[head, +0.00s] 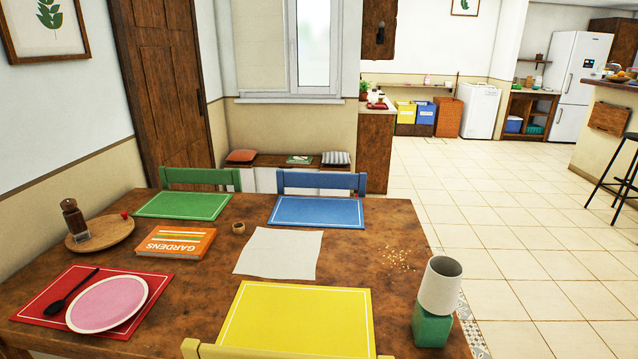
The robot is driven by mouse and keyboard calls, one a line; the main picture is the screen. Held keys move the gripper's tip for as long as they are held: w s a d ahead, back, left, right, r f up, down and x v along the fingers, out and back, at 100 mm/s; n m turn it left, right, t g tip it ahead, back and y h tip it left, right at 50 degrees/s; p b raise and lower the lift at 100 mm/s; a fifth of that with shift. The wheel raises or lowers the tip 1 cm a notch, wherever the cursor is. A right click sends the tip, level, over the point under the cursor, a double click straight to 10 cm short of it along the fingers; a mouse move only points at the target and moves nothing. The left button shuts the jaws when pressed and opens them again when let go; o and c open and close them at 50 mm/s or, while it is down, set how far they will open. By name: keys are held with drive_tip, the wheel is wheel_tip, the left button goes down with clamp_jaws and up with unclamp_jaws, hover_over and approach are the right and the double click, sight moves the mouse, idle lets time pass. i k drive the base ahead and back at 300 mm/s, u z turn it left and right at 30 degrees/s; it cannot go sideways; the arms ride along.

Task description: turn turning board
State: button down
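A round wooden board (116,230), which looks like the turning board, lies on the far left part of the wooden table. A dark brown pepper mill (72,215) stands on its left side. A small red thing (125,215) sits at its right edge, too small to make out. The board lies flat and its outer rim is mostly clear. My gripper is not in view.
On the table (200,318) are an orange book (176,242), a pink plate (107,303) and black spoon (70,292) on a red mat, a white cloth (279,253), crumbs (398,257), and a pale cup (440,285) on a green block (432,325). Chairs stand around; tiled floor at right is open.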

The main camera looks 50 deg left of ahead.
sight(106, 231)
drive_tip(key=i, duration=4.5)
drive_tip(key=u, duration=2.45)
drive_tip(key=i, duration=4.4)
drive_tip(key=u, duration=1.95)
